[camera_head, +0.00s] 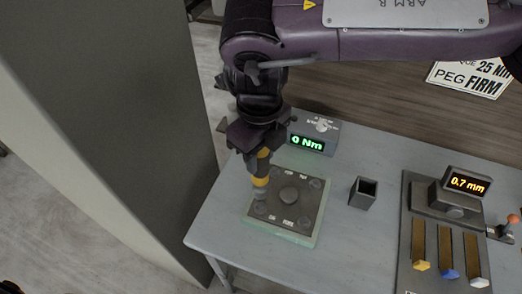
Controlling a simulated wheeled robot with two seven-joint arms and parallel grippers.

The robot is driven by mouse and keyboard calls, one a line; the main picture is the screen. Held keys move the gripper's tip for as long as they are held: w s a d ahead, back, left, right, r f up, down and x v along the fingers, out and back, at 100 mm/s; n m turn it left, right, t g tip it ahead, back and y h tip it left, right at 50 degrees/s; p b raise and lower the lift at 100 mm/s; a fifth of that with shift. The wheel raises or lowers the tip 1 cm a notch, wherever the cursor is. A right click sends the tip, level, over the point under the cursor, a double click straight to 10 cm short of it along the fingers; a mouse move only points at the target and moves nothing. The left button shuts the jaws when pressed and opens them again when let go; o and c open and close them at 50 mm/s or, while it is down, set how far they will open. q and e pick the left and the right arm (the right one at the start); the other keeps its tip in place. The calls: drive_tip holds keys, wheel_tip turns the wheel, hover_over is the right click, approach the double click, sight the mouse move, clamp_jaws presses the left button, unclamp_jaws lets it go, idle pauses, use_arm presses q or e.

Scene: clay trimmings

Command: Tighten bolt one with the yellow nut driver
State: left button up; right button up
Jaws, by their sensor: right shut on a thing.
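My right gripper (262,150) comes down from the top and is shut on the yellow nut driver (261,172). My left gripper is not in view.
A grey box reading "0 Nm" (307,143) stands behind the plate. A small dark open holder (363,193) is to its right. Farther right, a rack (407,240) holds yellow, blue and white-tipped pieces beside a "0.7 mm" display (467,184). A tall grey panel (130,110) stands left.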

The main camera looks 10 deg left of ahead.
sight(261, 180)
drive_tip(key=shift+f+b, duration=1.85)
drive_tip(key=shift+f, duration=1)
drive_tip(key=shift+f+b, duration=0.45)
drive_tip(key=shift+f, duration=0.3)
drive_tip(key=shift+s+d+f, duration=0.1)
drive_tip(key=shift+s+f, duration=0.15)
drive_tip(key=shift+f, duration=0.3)
idle(3.0)
